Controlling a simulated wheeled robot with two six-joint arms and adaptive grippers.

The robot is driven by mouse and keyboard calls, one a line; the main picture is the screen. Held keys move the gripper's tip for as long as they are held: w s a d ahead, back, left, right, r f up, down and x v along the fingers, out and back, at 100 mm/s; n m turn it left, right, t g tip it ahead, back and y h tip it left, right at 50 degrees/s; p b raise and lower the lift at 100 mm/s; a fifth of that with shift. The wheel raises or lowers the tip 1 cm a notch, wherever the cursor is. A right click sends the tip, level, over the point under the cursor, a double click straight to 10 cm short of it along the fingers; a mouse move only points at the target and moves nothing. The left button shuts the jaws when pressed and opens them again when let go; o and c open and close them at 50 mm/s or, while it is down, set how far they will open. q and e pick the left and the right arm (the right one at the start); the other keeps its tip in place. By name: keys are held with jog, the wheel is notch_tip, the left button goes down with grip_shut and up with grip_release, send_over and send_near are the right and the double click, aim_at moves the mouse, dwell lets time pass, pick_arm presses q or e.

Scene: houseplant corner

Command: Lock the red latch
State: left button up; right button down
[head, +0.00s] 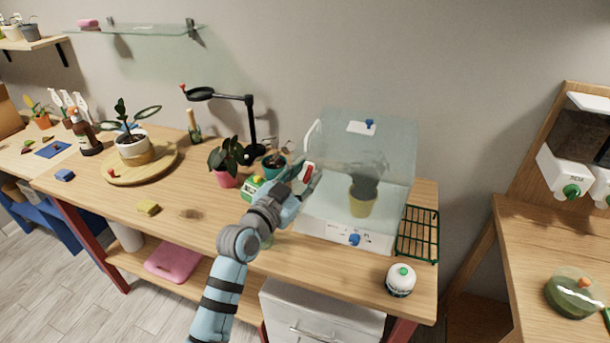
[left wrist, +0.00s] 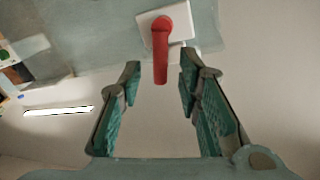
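The red latch (left wrist: 160,50) is a red lever on a white mounting plate (left wrist: 165,20) in the left wrist view. Its free end points down the picture, toward the gap between my fingers. In the head view the red latch (head: 308,172) shows small on the left side of a clear-walled box (head: 392,165) with a white base. My left gripper (head: 306,184) is beside that side of the box. In the left wrist view the left gripper (left wrist: 158,80) is open, with its teal finger pads apart and nothing held. My right gripper is not in view.
A potted plant (head: 363,203) stands inside the box. A green wire rack (head: 418,234) and a round white item (head: 401,280) are to the right. The table's front left is mostly clear.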

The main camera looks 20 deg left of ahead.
pick_arm(q)
grip_shut()
jog(key=shift+a+f+n+b, duration=0.1)
jog(key=shift+a+n+b, duration=0.25)
jog(key=shift+n, duration=0.65)
jog(key=shift+a+n+t, duration=0.15)
jog(key=shift+n+t, duration=0.15)
jog(key=shift+n, duration=0.4)
grip_release()
